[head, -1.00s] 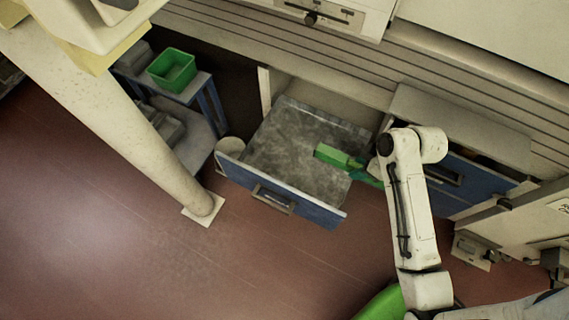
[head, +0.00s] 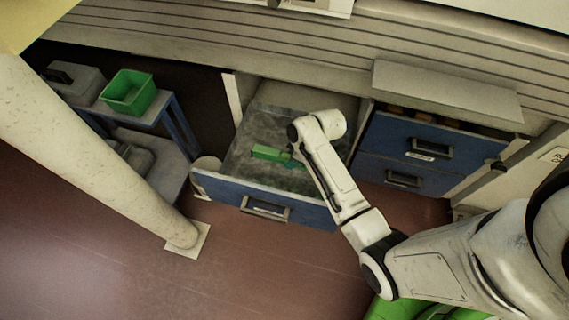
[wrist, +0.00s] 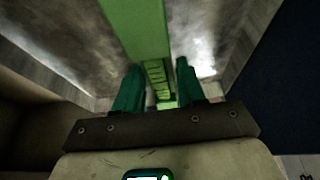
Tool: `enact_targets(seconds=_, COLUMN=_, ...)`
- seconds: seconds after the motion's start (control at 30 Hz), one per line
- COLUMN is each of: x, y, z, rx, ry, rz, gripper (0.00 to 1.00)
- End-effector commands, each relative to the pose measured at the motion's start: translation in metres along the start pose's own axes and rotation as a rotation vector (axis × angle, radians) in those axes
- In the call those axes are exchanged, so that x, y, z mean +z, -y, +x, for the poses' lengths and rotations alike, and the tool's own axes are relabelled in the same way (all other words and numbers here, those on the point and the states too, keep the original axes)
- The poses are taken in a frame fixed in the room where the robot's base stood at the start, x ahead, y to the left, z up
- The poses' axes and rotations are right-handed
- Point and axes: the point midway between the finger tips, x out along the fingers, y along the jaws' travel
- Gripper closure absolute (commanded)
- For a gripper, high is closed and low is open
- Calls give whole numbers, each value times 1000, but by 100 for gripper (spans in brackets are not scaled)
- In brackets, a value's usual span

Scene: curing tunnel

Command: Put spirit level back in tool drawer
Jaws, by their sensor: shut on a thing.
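The spirit level (head: 268,153) is a bright green bar. My gripper (head: 291,163) is shut on it and holds it over the open tool drawer (head: 225,192). The drawer has a blue front and a bare grey inside. In the wrist view the level (wrist: 140,30) runs between the two teal fingers of my gripper (wrist: 158,82) and out past the top edge, with the drawer's grey floor (wrist: 75,45) beyond it. My arm hides the right part of the drawer. I cannot tell whether the level touches the drawer floor.
Closed blue drawers (head: 425,140) stand to the right of the open one. A green bin (head: 128,92) sits on a blue-legged bench at the left. A pale round post (head: 110,165) rises at the left front. Red floor is clear in front of the drawer.

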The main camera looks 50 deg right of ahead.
Motion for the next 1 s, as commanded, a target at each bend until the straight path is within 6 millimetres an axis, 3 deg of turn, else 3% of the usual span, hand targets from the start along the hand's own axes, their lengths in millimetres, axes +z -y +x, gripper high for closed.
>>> enact_targets(seconds=0.03, x=-1, y=-4, z=16, rx=-1, ry=1, rz=0, gripper=100)
enact_targets(seconds=0.13, x=-5, y=-11, z=33, rx=0, ry=1, rz=0, gripper=100)
enact_targets(seconds=0.43, x=-11, y=-20, z=58, rx=0, ry=1, rz=0, gripper=100)
enact_targets(seconds=0.6, x=-1, y=-20, z=79, rx=-1, ry=2, rz=1, gripper=100)
enact_targets(seconds=1.0, x=1, y=-20, z=84, rx=0, ry=1, rz=0, gripper=100)
